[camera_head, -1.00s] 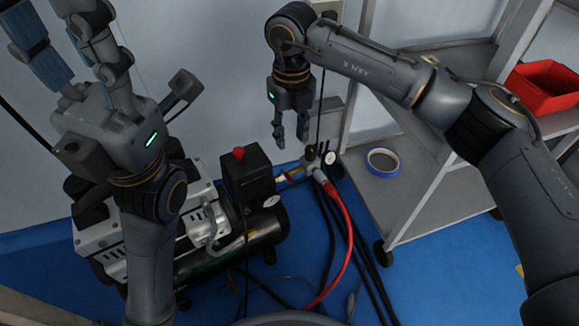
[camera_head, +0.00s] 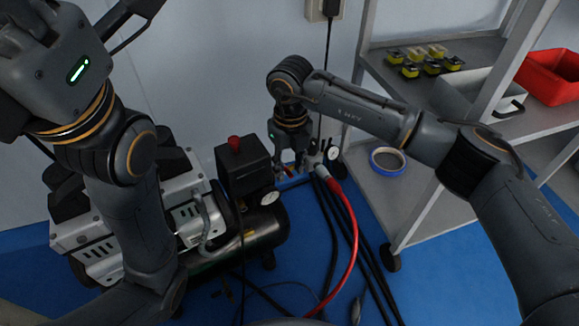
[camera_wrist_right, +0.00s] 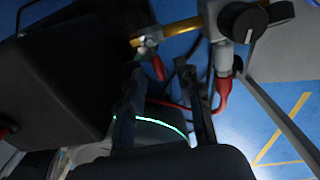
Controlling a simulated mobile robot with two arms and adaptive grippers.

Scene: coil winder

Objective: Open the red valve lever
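The red valve lever (camera_wrist_right: 157,68) hangs below a brass pipe fitting (camera_wrist_right: 180,28) in the right wrist view. In the head view it is a tiny red spot (camera_head: 289,173), mostly hidden by my right gripper (camera_head: 288,168). My right gripper's two dark fingers (camera_wrist_right: 161,76) are apart and point at the fitting. The lever shows between their tips, with gaps visible; I cannot tell whether either finger touches it. My left gripper (camera_head: 70,55) is raised at the upper left of the head view, far from the valve, its fingers largely cut off by the frame.
The black compressor (camera_head: 240,240) with its red-topped switch box (camera_head: 243,163) stands left of the valve. A red hose (camera_head: 350,235) and black cables run across the blue floor. A grey shelf cart (camera_head: 400,210) stands close on the right, with a blue tape roll (camera_head: 387,161).

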